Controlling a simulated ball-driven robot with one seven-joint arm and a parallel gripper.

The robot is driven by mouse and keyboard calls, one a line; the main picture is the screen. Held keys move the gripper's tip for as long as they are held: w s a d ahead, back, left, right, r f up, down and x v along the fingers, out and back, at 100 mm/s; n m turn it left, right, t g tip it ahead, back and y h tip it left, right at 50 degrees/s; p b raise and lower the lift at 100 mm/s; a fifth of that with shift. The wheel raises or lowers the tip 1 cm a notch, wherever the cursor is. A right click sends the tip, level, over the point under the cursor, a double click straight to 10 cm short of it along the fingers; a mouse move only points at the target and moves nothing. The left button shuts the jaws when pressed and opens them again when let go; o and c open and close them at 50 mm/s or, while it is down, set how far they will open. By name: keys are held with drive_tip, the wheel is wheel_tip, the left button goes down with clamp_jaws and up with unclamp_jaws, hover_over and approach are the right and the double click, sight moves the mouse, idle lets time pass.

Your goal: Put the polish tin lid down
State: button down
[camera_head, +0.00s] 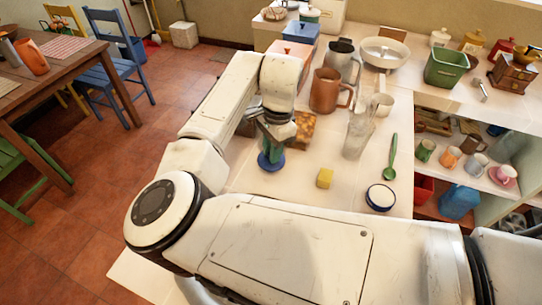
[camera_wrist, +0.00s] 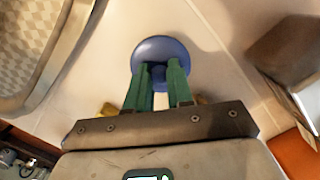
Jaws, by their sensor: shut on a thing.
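The polish tin lid is a blue round disc with a small knob, seen in the head view (camera_head: 265,165) and in the wrist view (camera_wrist: 160,46). My gripper (camera_wrist: 160,75) is shut on its knob between two green fingers. The gripper also shows in the head view (camera_head: 271,150), pointing down over the white counter. The lid is at or just above the counter top; I cannot tell whether it touches. A round, dark-rimmed tin with a pale inside (camera_head: 380,197) stands open to the right, apart from the lid.
A yellow block (camera_head: 324,179) lies between lid and tin. A green spoon (camera_head: 391,158), a clear glass jug (camera_head: 358,133) and a brown jug (camera_head: 328,91) stand or lie beyond. Bare counter surrounds the yellow block.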

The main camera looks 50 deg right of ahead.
drive_tip(key=shift+w+f, duration=0.2)
drive_tip(key=shift+f, duration=1.55)
drive_tip(key=shift+f, duration=0.15)
drive_tip(key=c, duration=1)
unclamp_jaws()
wheel_tip(320, 180, up, 12)
drive_tip(key=d, duration=0.1)
drive_tip(key=shift+s+d+b, duration=0.2)
drive_tip(key=shift+b, duration=0.2)
